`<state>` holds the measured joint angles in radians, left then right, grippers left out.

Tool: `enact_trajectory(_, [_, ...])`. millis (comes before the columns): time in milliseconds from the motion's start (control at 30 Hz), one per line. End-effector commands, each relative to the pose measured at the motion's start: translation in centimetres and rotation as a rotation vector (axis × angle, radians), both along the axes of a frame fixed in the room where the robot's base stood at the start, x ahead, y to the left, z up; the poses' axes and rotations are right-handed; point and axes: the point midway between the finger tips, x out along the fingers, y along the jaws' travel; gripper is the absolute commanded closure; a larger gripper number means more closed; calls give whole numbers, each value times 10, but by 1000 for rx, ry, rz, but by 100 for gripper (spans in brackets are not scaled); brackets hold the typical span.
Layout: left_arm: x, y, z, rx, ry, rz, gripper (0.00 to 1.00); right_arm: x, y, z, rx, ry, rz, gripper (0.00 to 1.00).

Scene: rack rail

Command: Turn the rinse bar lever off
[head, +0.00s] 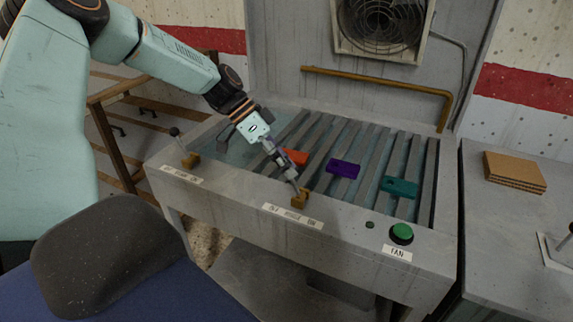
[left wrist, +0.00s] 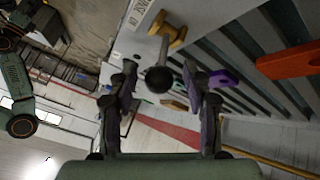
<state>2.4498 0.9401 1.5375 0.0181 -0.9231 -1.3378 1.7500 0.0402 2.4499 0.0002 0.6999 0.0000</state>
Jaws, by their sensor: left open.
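The rinse bar lever has a brass base (head: 300,199) on the front ledge of the grey rack table, above a label (head: 292,216) whose middle word looks like RINSE. My left gripper (head: 288,174) is over this lever and hides its upper part in the head view. In the left wrist view, the lever's black ball knob (left wrist: 159,79) sits between the two open fingers of my left gripper (left wrist: 160,84), with its brass base (left wrist: 168,36) beyond. I cannot tell whether either finger touches the knob. My right gripper is not in view.
A second lever (head: 182,147) stands at the ledge's left end. A green FAN button (head: 401,233) is at the right. Orange (head: 296,157), purple (head: 343,168) and teal (head: 399,187) pieces lie on the slats. Cardboard (head: 514,171) lies on the right counter.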

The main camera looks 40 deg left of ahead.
Motion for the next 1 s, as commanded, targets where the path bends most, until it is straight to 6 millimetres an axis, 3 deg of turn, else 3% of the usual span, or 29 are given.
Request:
enact_trajectory(500, [-17, 60, 72, 2, -4, 1, 50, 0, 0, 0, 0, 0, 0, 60])
enact_trajectory(700, [-21, 71, 84, 2, -2, 0, 50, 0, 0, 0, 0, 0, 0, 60])
enact_trajectory(1000, [-21, 72, 86, 3, 0, 0, 50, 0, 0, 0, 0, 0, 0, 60])
